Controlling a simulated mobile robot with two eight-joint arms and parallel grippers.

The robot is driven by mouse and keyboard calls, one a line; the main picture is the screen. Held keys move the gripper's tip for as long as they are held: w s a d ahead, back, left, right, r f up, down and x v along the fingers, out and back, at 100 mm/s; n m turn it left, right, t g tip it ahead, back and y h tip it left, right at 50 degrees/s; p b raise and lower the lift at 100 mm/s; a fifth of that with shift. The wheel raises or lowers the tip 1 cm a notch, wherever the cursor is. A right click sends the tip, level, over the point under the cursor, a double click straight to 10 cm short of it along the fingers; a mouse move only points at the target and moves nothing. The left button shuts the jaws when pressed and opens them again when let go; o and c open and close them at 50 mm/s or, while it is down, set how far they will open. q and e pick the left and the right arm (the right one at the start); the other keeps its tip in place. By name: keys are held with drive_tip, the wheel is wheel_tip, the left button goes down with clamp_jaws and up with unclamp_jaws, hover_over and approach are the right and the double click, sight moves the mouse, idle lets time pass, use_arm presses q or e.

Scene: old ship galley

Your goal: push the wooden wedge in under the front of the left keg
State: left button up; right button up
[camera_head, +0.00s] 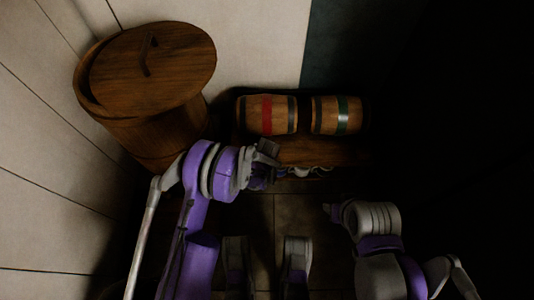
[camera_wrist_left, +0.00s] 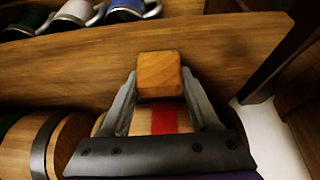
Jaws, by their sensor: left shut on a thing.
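The left keg (camera_head: 267,116), with a red band, lies on its side on a wooden shelf next to the right keg (camera_head: 338,115), which has a green band. My left gripper (camera_head: 263,170) is just in front of the left keg. In the left wrist view it is shut on the small wooden wedge (camera_wrist_left: 160,75), held between the fingertips. The left keg's red band (camera_wrist_left: 165,120) shows behind the fingers. Whether wedge and keg touch cannot be told. The wedge is hidden in the head view. My right gripper (camera_head: 333,211) is low at the right, its fingers unclear.
A large lidded wooden barrel (camera_head: 150,65) stands at the left by the pale wall. Several mugs (camera_wrist_left: 75,14) are near the front edge of the wooden shelf (camera_wrist_left: 60,65). The tiled floor (camera_head: 290,215) shows below; the far right is dark.

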use_arm(q)
drive_tip(key=shift+w+f+b, duration=0.1)
drive_tip(key=shift+w+b, duration=0.85)
drive_tip(key=shift+w, duration=2.1)
drive_tip(key=o, duration=1.1)
drive_tip(key=shift+c, duration=0.2)
drive_tip(key=shift+c, duration=0.2)
drive_tip(key=shift+c, duration=0.4)
